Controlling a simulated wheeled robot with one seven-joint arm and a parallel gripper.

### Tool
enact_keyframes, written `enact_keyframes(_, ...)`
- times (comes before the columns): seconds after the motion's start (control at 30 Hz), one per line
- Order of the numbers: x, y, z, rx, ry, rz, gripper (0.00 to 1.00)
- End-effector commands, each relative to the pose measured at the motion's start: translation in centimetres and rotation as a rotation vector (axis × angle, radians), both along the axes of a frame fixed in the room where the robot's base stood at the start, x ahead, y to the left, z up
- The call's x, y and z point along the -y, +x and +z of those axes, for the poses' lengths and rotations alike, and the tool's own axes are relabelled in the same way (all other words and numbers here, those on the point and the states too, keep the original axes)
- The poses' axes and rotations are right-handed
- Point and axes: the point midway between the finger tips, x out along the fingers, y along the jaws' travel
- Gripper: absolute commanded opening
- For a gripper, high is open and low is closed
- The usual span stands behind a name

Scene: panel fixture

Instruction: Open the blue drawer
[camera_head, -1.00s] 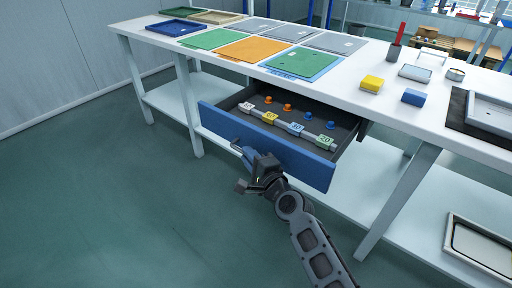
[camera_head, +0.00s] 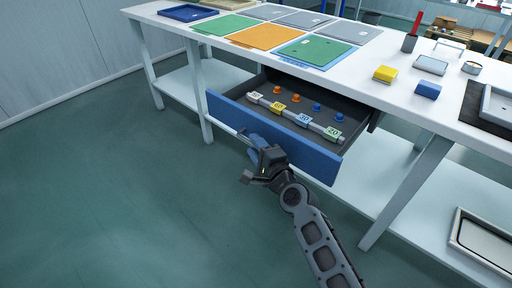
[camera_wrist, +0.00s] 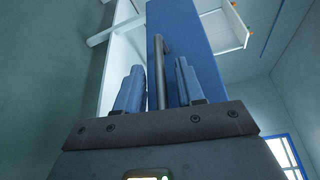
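The blue drawer (camera_head: 285,140) is pulled well out from under the white workbench, and its dark inside shows. Its blue front also shows in the wrist view (camera_wrist: 190,35). A grey bar handle (camera_wrist: 161,75) stands on that front. My gripper (camera_head: 252,140) is at the drawer front, left of its middle. In the wrist view, the blue fingers of my gripper (camera_wrist: 160,88) are apart, one on each side of the handle. A narrow gap shows between each finger and the bar. The drawer's far back is hidden under the bench top.
The drawer holds a grey rail (camera_head: 293,117) with coloured numbered tags, plus orange and blue knobs. Panels, a yellow block (camera_head: 385,74) and a blue block (camera_head: 428,89) lie on the bench top (camera_head: 345,83). A bench leg (camera_head: 400,195) stands right of the drawer. Floor at left is clear.

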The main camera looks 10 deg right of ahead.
Motion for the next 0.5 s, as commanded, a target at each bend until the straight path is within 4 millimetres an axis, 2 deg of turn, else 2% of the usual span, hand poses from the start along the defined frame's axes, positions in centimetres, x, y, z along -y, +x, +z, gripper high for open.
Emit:
enact_keyframes(0.17,0.1,-0.4,0.0,0.0,0.0,0.0,0.38)
enact_keyframes(0.5,1.3,-5.2,0.5,-0.001,0.0,0.0,0.38)
